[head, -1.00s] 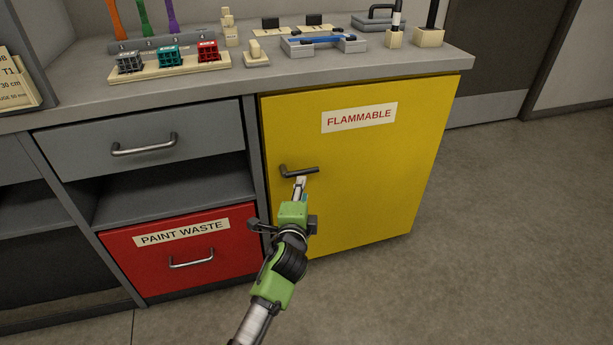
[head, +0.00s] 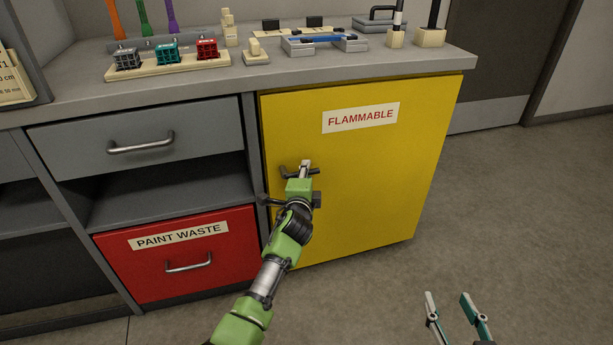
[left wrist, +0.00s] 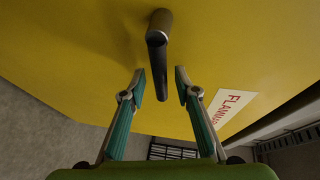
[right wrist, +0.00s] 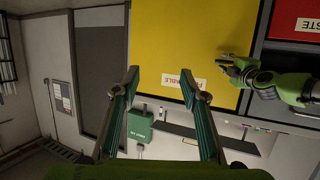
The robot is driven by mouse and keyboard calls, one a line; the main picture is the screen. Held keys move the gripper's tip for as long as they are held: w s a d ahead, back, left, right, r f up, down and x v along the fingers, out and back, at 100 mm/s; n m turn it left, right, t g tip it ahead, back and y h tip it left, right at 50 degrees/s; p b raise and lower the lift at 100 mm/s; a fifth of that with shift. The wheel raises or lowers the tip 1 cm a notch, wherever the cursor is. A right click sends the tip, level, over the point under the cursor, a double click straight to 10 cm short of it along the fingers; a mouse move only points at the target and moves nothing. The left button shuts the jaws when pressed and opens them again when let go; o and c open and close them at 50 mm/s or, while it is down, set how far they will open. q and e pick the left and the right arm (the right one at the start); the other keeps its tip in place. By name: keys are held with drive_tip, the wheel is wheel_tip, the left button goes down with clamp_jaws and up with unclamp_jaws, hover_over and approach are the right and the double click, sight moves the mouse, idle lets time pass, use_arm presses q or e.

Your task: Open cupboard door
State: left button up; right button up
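The yellow cupboard door (head: 365,180) with the label "FLAMMABLE" (head: 361,117) is shut under the bench. Its dark handle (head: 285,172) is near the door's left edge, partly hidden by my left gripper (head: 304,166). In the left wrist view, the fingers are open, with the handle bar (left wrist: 158,65) seen between them and a gap on each side. I cannot tell how deep the bar sits. My right gripper (head: 448,297) is open and empty at the lower right, away from the door. The right wrist view also shows the door (right wrist: 190,40).
Left of the door are a grey drawer (head: 185,132), an open shelf and a red "PAINT WASTE" drawer (head: 225,245). The bench top (head: 250,85) overhangs the door and carries racks and tools. The floor (head: 510,210) to the right is clear.

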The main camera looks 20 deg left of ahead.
use_arm(q)
drive_tip(key=shift+w+a, duration=0.1)
drive_tip(key=shift+w, duration=0.25)
use_arm(e)
drive_tip(key=shift+w+a+r+t, duration=0.1)
drive_tip(key=shift+w+r+t, duration=0.1)
drive_tip(key=shift+r, duration=0.25)
drive_tip(key=shift+w+a+r+t, duration=0.1)
drive_tip(key=shift+r+t, duration=0.1)
drive_tip(key=shift+r, duration=0.2)
use_arm(q)
drive_tip(key=shift+c, duration=0.5)
clamp_jaws()
